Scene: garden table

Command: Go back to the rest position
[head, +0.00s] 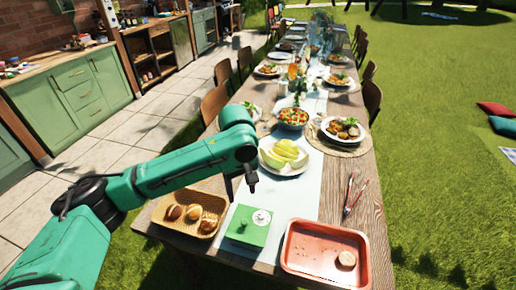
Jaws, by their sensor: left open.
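My left arm reaches in from the left over the near end of the long wooden table (360,185). A basket (172,212) with several bread rolls stands to the left of the green box, partly behind my arm. My right gripper is not in the picture.
Tongs (354,195) lie near the right edge. A plate of yellow-green fruit (285,155), a salad bowl (293,118) and a plate of food (343,130) stand farther back. Chairs (372,100) line the table.

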